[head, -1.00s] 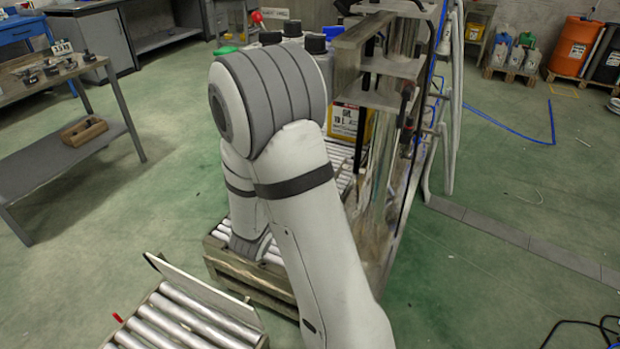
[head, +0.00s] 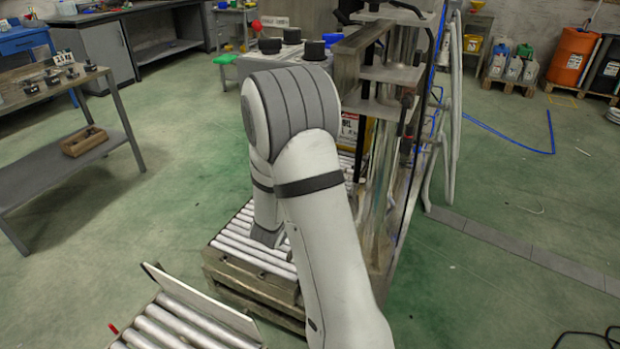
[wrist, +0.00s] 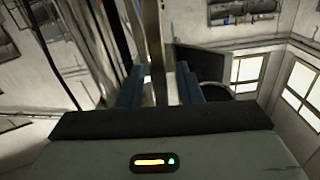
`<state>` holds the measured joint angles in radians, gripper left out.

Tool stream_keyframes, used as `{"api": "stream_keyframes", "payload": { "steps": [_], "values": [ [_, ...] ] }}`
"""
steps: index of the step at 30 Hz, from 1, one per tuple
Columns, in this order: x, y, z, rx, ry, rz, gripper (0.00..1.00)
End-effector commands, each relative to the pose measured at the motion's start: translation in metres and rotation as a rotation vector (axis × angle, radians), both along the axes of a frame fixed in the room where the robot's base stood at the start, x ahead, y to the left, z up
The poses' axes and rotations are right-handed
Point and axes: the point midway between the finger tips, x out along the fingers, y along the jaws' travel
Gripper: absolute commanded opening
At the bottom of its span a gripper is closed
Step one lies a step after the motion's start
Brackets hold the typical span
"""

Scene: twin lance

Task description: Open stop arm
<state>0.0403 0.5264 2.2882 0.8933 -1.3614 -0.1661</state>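The tall metal filling station (head: 385,140) stands right of my arm, beside a roller conveyor (head: 235,245). I cannot surely pick out the stop arm; it may be hidden by my arm. My gripper is hidden behind my arm in the head view. In the wrist view my gripper (wrist: 160,88) shows two blue fingers standing apart, with no object visibly clamped. A vertical metal post (wrist: 152,45) rises behind the gap between them; I cannot tell whether they touch it. A yellow labelled container (head: 348,128) stands partly hidden at the station.
A second roller section (head: 165,325) with an upright pale plate (head: 200,302) lies at front left. A bench (head: 50,190) with a wooden box (head: 84,140) stands left. White hoses (head: 455,110) run right of the station.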

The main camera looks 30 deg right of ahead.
Motion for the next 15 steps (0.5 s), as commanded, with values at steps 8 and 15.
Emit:
{"api": "stream_keyframes", "payload": {
  "steps": [8,15],
  "values": [
    [-0.0001,0.0000,0.0001,0.000,0.000,0.000,0.17],
    [-0.0004,-0.0003,0.0001,0.000,0.000,-0.001,0.00]
  ]
}}
